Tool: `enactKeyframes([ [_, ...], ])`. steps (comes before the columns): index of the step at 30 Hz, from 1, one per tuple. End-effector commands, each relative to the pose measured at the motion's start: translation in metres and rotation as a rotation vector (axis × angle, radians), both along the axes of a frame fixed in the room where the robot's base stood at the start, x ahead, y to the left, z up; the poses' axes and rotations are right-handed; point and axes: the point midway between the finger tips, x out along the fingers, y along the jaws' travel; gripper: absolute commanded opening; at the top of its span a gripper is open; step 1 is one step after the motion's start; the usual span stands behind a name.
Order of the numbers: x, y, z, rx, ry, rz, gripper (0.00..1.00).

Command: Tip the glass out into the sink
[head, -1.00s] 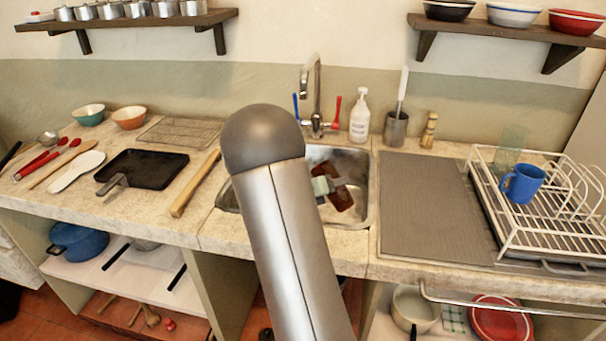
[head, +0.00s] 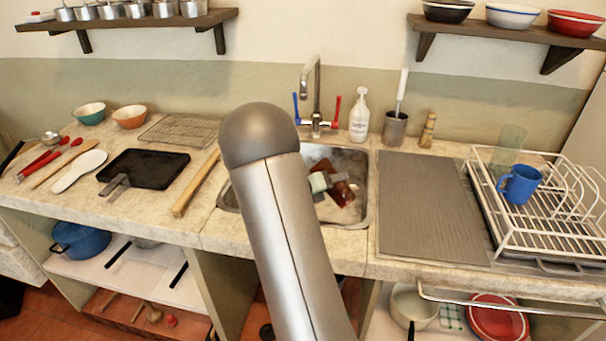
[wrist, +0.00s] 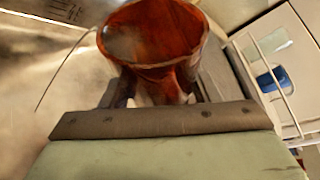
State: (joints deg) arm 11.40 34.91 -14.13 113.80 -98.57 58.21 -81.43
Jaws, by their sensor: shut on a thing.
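The glass (head: 343,193) is reddish-brown and see-through. In the head view it is over the sink basin (head: 364,218), tilted well over, partly hidden by my gripper (head: 335,181). In the wrist view the glass (wrist: 155,40) shows its wide round rim and narrower lower part. The dark fingers of my gripper (wrist: 155,88) are shut on that lower part from both sides. I cannot tell whether liquid is still inside the glass. My arm hides the left part of the sink in the head view.
The tap (head: 316,95) stands behind the sink, with a white soap bottle (head: 359,118) and a brush holder (head: 395,129) to its right. A dish rack (head: 545,225) with a blue mug (head: 520,184) is at the right. The grey draining mat (head: 430,210) is bare.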

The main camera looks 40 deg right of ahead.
Motion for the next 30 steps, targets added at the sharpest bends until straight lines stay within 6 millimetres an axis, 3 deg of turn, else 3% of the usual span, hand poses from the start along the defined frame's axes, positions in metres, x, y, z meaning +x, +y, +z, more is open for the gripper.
enactKeyframes([
  [30,-0.0014,-0.0008,0.0095,-0.037,0.108,-0.001,0.12],
])
